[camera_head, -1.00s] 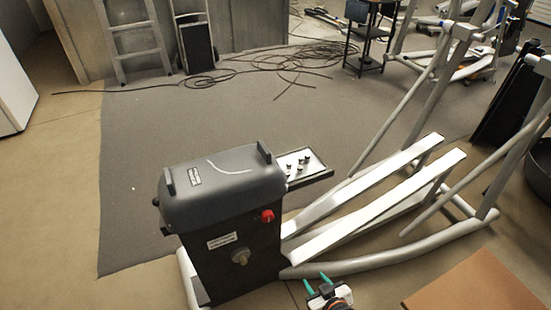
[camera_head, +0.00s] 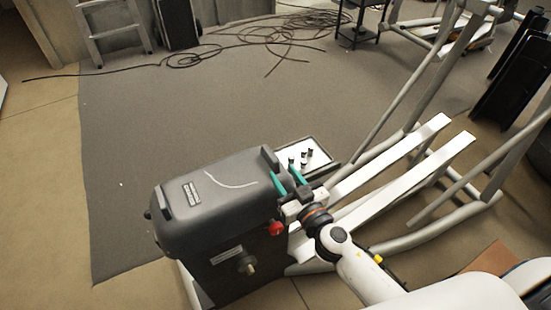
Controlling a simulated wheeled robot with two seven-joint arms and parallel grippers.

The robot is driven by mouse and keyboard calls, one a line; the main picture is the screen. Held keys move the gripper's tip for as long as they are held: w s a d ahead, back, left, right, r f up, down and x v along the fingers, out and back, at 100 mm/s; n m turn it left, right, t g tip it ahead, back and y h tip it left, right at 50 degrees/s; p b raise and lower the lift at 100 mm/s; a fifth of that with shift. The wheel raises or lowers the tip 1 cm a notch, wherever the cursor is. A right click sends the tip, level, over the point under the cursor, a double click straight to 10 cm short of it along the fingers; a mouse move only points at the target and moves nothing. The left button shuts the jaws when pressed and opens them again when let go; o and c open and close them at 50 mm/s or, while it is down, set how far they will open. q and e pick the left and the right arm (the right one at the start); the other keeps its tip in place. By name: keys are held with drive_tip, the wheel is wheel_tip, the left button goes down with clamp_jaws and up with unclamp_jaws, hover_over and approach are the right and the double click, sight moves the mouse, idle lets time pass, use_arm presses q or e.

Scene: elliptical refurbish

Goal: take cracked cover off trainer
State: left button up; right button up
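The grey cover (camera_head: 215,205) sits on top of the elliptical trainer's dark housing (camera_head: 235,270). A pale curved crack line runs over its top, and a raised tab (camera_head: 270,160) stands at its right end, another (camera_head: 163,197) at its left end. My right gripper (camera_head: 288,181) is at the cover's right end, close to the right tab. Its two teal fingers are apart with nothing seen between them. I cannot tell whether they touch the cover. My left gripper is not in view.
A small tray (camera_head: 318,150) with several small parts is just behind my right gripper. A red knob (camera_head: 276,228) is on the housing. White pedal rails (camera_head: 395,160) and grey frame tubes rise to the right. Cables (camera_head: 270,35) lie on the mat behind.

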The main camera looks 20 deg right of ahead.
sight(277, 165)
drive_tip(key=w, duration=0.2)
drive_tip(key=w+a+p, duration=0.1)
drive_tip(key=w, duration=0.2)
drive_tip(key=shift+w, duration=0.15)
drive_tip(key=shift+w+a, duration=0.15)
drive_tip(key=shift+w, duration=0.3)
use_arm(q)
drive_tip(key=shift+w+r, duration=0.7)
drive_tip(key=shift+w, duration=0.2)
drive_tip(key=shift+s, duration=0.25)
use_arm(e)
clamp_jaws()
